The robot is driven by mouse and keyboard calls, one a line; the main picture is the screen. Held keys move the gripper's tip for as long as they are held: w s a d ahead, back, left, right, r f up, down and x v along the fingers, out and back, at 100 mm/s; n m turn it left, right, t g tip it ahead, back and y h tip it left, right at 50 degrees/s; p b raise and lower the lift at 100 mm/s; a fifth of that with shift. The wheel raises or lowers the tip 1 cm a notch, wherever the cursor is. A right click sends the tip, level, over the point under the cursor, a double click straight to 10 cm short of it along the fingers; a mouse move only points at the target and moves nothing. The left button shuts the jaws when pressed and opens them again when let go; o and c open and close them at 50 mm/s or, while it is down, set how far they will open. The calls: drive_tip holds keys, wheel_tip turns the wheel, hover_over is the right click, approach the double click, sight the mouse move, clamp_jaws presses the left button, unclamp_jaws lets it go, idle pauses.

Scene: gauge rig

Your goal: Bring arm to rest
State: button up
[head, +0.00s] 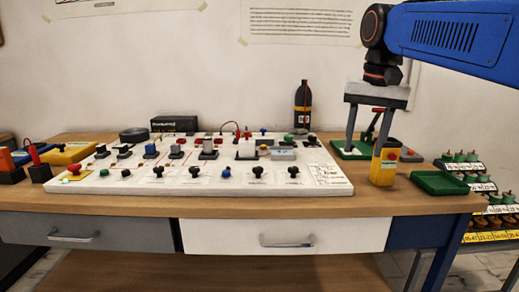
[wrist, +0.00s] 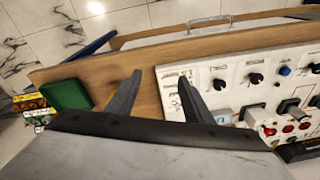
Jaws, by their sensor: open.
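My blue arm (head: 455,38) reaches in from the upper right of the head view. My gripper (head: 364,146) points down over the right part of the table, its two grey fingers spread apart with nothing between them.
The white panel (head: 215,186) with several knobs and switches covers most of the wooden table (head: 375,203). A green tray (head: 440,183) lies at the right end. A dark bottle (head: 303,105) stands at the back. A shelf rack (head: 492,205) is at the right.

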drive_tip(key=s+d+f+n+t, duration=0.1)
drive_tip(key=s+d+f, duration=0.1)
drive_tip(key=s+f, duration=0.8)
drive_tip(key=s+d+f+n+t, duration=0.2)
drive_tip(key=s+f, duration=0.9)
drive_tip(key=f, duration=0.7)
drive_tip(key=shift+n, duration=0.3)
